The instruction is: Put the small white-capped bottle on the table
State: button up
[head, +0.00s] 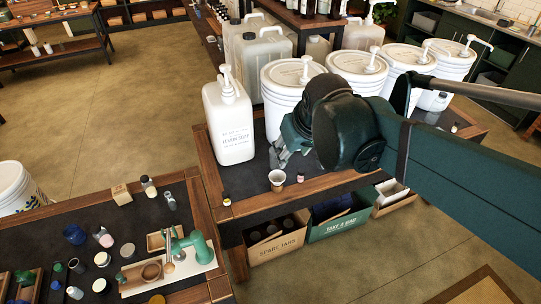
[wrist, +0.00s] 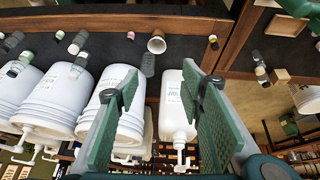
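My gripper (head: 284,152) hangs above the dark-topped bench, in front of the white buckets. It also shows in the wrist view (wrist: 161,88), its green-padded fingers wide apart and nothing held. Several small bottles stand about. A tiny pale-labelled bottle (head: 301,176) is by the bench's front edge; it also shows in the wrist view (wrist: 131,35). A tiny dark bottle (head: 227,200) with a yellow band stands at the front left corner. A clear grey bottle (wrist: 148,64) is beside the cup in the wrist view. The caps are too small to tell which bottle is the white-capped one.
A paper cup (head: 277,180) stands near the bench's front edge. A large white pump jug (head: 229,122) and a white bucket (head: 285,98) stand close to my gripper. The lower left table (head: 60,215) holds bottles, jars and a green dispenser (head: 196,248).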

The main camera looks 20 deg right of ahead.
jog(key=s+a+f+t, duration=0.1)
jog(key=s+a, duration=0.4)
jog(key=s, duration=0.2)
jog(key=shift+a+t+y, duration=0.3)
jog(key=shift+a, duration=0.05)
